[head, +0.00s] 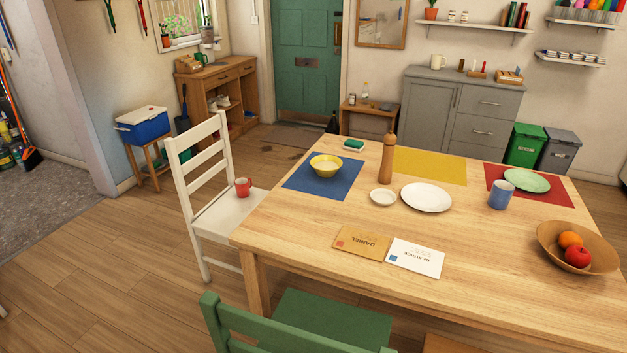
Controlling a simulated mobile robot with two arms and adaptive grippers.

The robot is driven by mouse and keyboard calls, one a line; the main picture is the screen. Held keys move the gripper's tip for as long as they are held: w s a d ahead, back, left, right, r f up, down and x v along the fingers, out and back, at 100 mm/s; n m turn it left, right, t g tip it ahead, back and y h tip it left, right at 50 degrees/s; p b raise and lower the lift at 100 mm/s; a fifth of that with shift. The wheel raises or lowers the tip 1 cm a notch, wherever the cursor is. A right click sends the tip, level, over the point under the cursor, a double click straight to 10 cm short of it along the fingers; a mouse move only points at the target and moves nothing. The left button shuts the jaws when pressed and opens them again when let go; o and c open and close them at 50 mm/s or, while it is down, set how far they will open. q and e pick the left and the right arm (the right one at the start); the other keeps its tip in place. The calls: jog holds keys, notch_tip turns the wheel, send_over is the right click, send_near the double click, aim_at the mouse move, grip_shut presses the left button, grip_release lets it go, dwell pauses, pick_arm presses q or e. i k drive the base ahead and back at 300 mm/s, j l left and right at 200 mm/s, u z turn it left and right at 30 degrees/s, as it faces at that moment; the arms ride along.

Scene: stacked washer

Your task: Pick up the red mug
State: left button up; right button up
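The red mug (243,187) stands upright on the seat of the white chair (226,212), near the left edge of the dining table (320,216). The mug is small in the head view and nothing is touching it except the seat. Neither of my grippers shows in the head view.
The white chair's slatted back rises left of the mug, and the tabletop is close on its right. A blue placemat (296,181) with a yellow bowl (326,166) lies near that table edge. A green chair (315,325) stands in front. The wooden floor (110,255) at left is clear.

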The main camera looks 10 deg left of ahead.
aim_at(242, 187)
jog(key=j, duration=1.15)
jog(key=i+j, duration=0.15)
jog(key=j, duration=0.35)
jog(key=i+j+z, duration=0.1)
jog(key=j, duration=0.4)
jog(key=i+j, duration=0.15)
jog(key=j, duration=0.4)
jog(key=i+j+z, duration=0.15)
jog(key=j, duration=0.85)
jog(key=i+z, duration=0.05)
